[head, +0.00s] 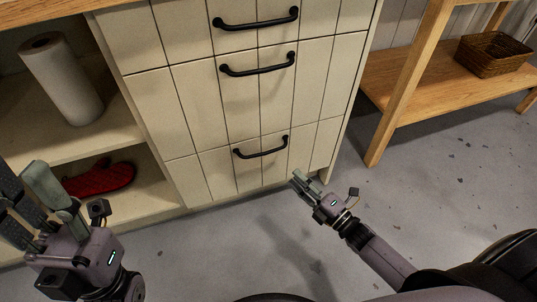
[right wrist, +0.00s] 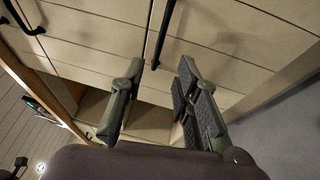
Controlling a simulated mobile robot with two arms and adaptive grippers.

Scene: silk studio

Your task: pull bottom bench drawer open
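The bottom bench drawer (head: 220,168) has a cream plank front and sits flush with the cabinet. Its black bar handle (head: 261,148) is in the middle of the head view. My right gripper (head: 299,180) is low, to the right of and below that handle, and apart from it. In the right wrist view its two fingers (right wrist: 157,78) are spread and empty, with a black handle (right wrist: 165,35) showing beyond the gap between them. My left gripper (head: 35,198) is at the left edge, fingers spread and empty, in front of the open shelves.
Two more drawer handles (head: 258,64) (head: 256,20) are above. Open shelves at left hold a paper roll (head: 62,80) and a red mitt (head: 102,178). A wooden table (head: 405,85) with a wicker basket (head: 492,54) stands at right. The grey floor (head: 220,250) before the drawer is clear.

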